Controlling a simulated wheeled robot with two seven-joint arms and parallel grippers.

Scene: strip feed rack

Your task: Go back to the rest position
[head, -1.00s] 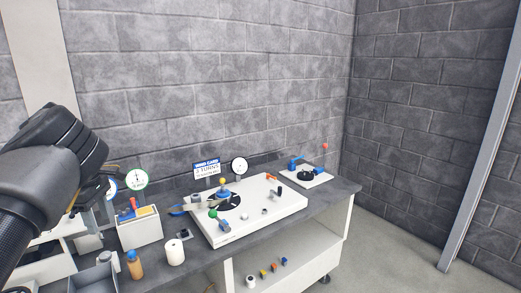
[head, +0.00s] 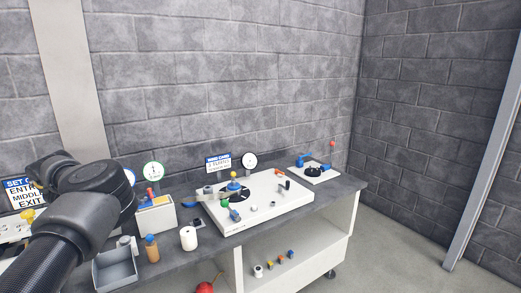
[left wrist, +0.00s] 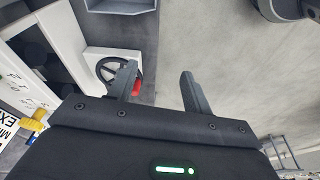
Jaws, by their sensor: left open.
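My left gripper (left wrist: 158,88) shows in the left wrist view with its two dark fingers apart and nothing between them. Behind the fingers are the grey floor and the edge of a white unit with a dark round wheel (left wrist: 108,70). In the head view my left arm comes in from the lower left, and its gripper is hidden behind the arm. My right gripper is in neither current view.
A grey bench (head: 338,196) runs along the block wall. It carries a white plate device (head: 290,201), a white roll (head: 188,238), an orange-brown bottle (head: 152,248) and a grey bin (head: 115,268). A red object (head: 205,288) shows below.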

